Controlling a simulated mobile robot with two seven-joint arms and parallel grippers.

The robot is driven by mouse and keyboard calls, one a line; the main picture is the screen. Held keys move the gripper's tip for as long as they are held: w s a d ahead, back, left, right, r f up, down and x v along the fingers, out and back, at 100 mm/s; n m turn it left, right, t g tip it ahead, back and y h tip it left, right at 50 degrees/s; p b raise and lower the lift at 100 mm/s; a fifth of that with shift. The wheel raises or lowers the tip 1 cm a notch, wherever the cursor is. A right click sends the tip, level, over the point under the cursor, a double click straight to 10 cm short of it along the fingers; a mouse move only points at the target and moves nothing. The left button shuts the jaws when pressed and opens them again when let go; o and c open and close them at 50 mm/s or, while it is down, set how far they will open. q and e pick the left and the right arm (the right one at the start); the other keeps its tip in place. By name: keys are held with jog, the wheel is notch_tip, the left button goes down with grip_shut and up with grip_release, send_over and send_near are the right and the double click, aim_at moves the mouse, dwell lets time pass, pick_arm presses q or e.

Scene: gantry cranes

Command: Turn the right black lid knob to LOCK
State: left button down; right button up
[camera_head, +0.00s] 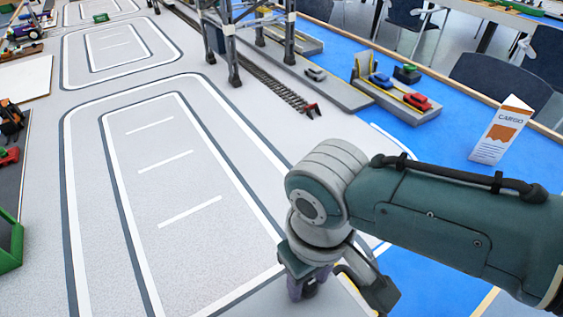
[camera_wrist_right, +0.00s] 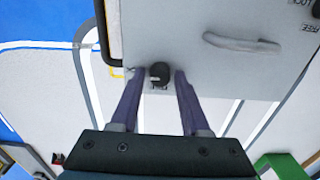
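In the right wrist view a black lid knob (camera_wrist_right: 160,72) sits near the edge of a light grey lid (camera_wrist_right: 195,60). A small partly hidden label is beside the knob; I cannot read it surely. My right gripper (camera_wrist_right: 159,76) is open, with one finger on each side of the knob and small gaps visible. My left gripper is in neither view.
The lid has a grey handle (camera_wrist_right: 242,42); FREE and LOCK labels (camera_wrist_right: 306,24) show at its corner. In the head view, a white CARGO sign (camera_head: 500,130) stands on the blue area, and toy cars (camera_head: 417,101) are on a grey platform.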

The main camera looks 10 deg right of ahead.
aim_at(309, 284)
jog(key=shift+o, duration=1)
notch_tip(309, 284, up, 10)
jog(key=p, duration=0.3)
